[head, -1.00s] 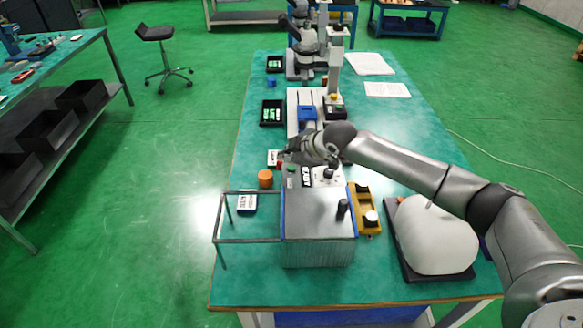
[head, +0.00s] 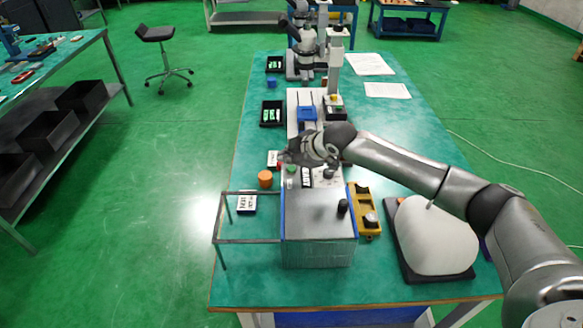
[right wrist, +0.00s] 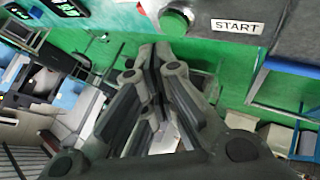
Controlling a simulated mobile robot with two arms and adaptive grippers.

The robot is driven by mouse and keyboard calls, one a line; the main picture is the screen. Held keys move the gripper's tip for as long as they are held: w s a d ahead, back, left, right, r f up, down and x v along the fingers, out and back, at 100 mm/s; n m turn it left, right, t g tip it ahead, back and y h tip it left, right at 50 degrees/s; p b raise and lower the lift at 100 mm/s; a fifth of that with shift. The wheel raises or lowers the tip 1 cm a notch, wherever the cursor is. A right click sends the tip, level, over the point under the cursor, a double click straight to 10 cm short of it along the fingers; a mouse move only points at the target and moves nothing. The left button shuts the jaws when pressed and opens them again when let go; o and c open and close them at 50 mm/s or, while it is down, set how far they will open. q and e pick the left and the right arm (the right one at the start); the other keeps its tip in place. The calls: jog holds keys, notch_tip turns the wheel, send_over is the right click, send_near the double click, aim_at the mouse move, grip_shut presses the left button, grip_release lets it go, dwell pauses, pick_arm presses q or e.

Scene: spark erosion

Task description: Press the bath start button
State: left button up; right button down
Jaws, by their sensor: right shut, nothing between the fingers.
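The green start button (right wrist: 175,22), with a white START label (right wrist: 237,26) beside it, sits on a grey panel at the top of the right wrist view. My left gripper is out of view.
A red button (head: 279,165) is close by the gripper. An orange cylinder (head: 265,179) stands left of the box, above a metal frame (head: 248,241). A yellow tray (head: 366,212) and a white rounded object on a dark base (head: 435,235) lie to the right.

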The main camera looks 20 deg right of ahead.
aim_at(289, 169)
jog(key=shift+f, duration=0.2)
jog(key=shift+f, duration=0.2)
jog(key=shift+f, duration=0.55)
dwell(0.8)
jog(key=shift+r, duration=0.15)
jog(key=shift+r+p, duration=0.75)
jog(key=shift+p, duration=0.2)
notch_tip(289, 169, up, 5)
jog(key=p, duration=0.5)
jog(key=shift+r, duration=0.1)
